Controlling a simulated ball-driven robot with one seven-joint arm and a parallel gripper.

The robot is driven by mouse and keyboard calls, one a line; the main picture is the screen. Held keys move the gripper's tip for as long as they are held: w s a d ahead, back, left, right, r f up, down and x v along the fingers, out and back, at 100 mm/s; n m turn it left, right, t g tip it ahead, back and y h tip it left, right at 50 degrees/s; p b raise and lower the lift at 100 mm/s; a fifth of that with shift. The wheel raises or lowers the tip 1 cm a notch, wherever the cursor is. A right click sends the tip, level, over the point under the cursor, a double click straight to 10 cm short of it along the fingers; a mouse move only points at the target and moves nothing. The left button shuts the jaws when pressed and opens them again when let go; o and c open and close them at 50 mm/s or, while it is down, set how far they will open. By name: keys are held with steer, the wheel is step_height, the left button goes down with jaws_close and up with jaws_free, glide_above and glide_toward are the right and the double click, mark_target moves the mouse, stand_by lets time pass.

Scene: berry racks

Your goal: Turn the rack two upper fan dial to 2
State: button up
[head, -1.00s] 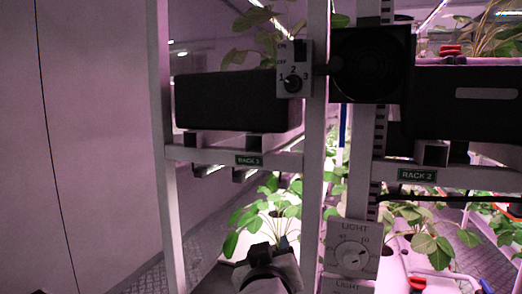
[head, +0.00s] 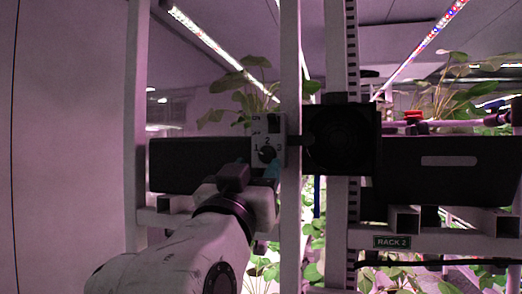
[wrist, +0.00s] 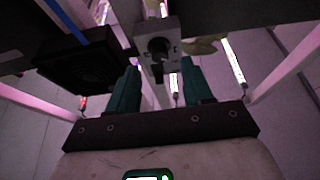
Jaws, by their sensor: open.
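The upper fan dial is a dark round knob (head: 267,154) on a pale panel (head: 259,127) marked 1, 2 and 3, fixed at the post left of the black fan (head: 340,138). Which number the knob points to is too small to tell. My gripper (head: 258,166) is in front of and just below the knob, with one teal finger showing at its lower right. In the wrist view the teal fingers of my gripper (wrist: 160,80) are apart and empty. The knob (wrist: 159,49) lies ahead of the gap between them, not visibly gripped.
White posts (head: 291,210) stand right beside the dial. The black fan also shows in the wrist view (wrist: 85,70). A dark box (head: 195,165) is behind my gripper, and the Rack 2 label (head: 392,242) is at lower right.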

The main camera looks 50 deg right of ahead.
mark_target(264, 156)
steer(key=shift+p+x, duration=0.65)
steer(key=shift+x, duration=1.5)
jaws_close()
